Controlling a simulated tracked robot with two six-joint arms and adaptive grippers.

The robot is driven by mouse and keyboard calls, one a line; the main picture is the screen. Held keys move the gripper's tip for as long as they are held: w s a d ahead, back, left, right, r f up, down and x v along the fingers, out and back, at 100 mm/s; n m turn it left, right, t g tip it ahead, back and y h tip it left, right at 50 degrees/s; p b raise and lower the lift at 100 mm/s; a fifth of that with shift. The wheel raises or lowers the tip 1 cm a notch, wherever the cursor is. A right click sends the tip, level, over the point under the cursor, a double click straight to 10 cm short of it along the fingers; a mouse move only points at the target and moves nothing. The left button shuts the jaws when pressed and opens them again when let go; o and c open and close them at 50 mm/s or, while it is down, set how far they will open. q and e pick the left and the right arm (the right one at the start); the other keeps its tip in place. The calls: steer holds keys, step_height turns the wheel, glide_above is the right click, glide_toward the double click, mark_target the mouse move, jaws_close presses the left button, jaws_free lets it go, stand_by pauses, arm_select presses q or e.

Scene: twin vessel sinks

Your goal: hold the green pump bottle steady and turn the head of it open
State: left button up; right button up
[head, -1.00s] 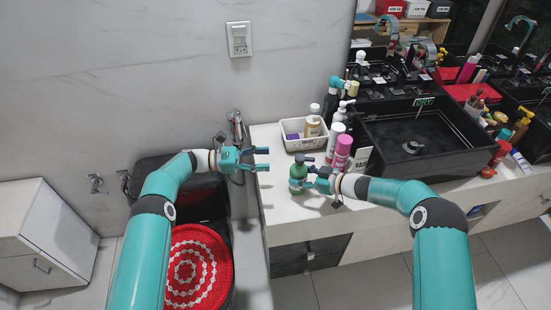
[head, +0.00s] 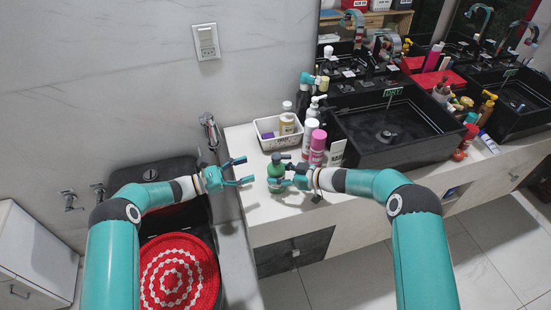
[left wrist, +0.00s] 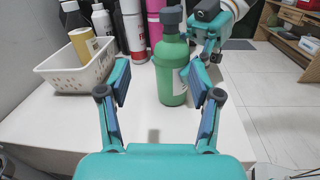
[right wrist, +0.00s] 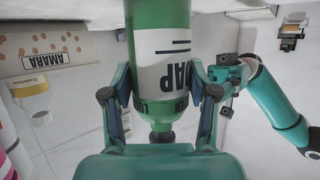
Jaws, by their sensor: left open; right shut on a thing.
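The green pump bottle (head: 275,184) stands upright on the white counter near its front left edge, with a dark pump head (head: 278,157) on top. In the left wrist view the bottle (left wrist: 172,78) is ahead of my open left gripper (left wrist: 160,84), which is empty and short of it. My left gripper (head: 247,171) is left of the bottle. My right gripper (head: 289,175) is shut on the bottle from the right. In the right wrist view the bottle (right wrist: 160,18) appears upside down between the fingers, its label partly hidden.
A white basket (head: 268,142) with small items stands behind the bottle. White and pink bottles (head: 317,146) and a small card (head: 337,152) stand close behind to the right. A black sink (head: 395,130) lies further right. A red round cover (head: 180,275) is below left.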

mark_target(277, 159)
arm_select(q)
steer(key=s+r+n+t+y, duration=0.1)
steer(key=s+r+n, duration=0.1)
steer(key=s+r, duration=0.1)
steer(key=x, duration=1.1)
steer(key=shift+w+d, duration=0.1)
steer(key=shift+d, duration=0.05)
jaws_close()
